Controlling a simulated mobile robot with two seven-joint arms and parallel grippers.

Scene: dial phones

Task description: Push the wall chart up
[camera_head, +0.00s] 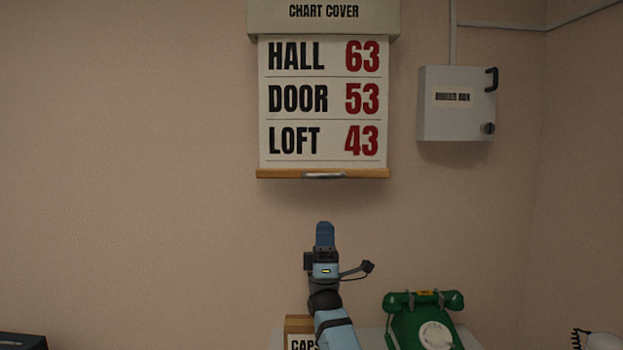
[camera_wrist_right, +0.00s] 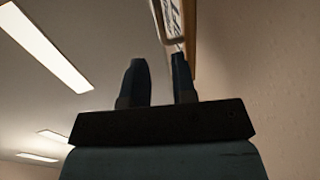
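The wall chart (camera_head: 320,100) hangs pulled down below its grey chart cover (camera_head: 324,14) in the head view. It reads HALL 63, DOOR 53, LOFT 43. A wooden bar (camera_head: 275,174) with a metal handle (camera_head: 324,176) runs along its lower edge. My right gripper (camera_head: 325,228) points up below the handle, apart from it. In the right wrist view its fingers (camera_wrist_right: 158,62) stand apart with nothing between them. The bar (camera_wrist_right: 190,38) and the metal handle (camera_wrist_right: 174,40) show beyond the fingertips. My left gripper is in neither view.
A grey wall box (camera_head: 456,104) hangs right of the chart. A green dial phone (camera_head: 424,320) stands at lower right, beside a box with a partly hidden label (camera_head: 300,325). A white phone (camera_head: 602,341) shows at the corner. The wall between gripper and chart is clear.

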